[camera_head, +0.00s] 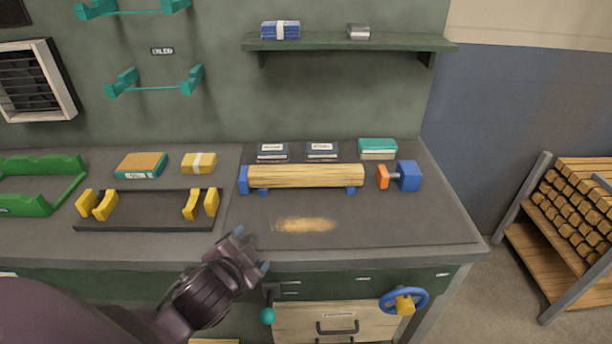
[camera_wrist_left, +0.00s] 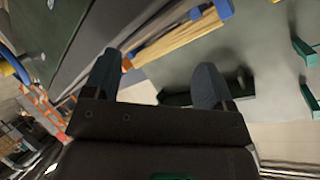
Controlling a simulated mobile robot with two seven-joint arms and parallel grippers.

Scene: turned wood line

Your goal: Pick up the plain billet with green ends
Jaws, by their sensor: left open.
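A pale wooden billet (camera_head: 306,176) lies level across blue supports on the bench. Its left end is at a blue block (camera_head: 244,180), and an orange and blue end piece (camera_head: 399,176) stands to its right with a small gap. I cannot make out green on its ends. My left gripper (camera_head: 251,250) is open and empty, in front of and below the billet near the bench's front edge. In the left wrist view a tan wooden length (camera_wrist_left: 180,42), apparently the billet, shows beyond the open fingers. My right gripper is not in view.
A black tray with yellow cradles (camera_head: 146,211) and a green cradle (camera_head: 40,185) are to the left. Boxes and books (camera_head: 378,149) stand behind the billet. A blue handwheel (camera_head: 403,300) is on the bench front. A rack (camera_head: 545,250) of wood pieces stands at right.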

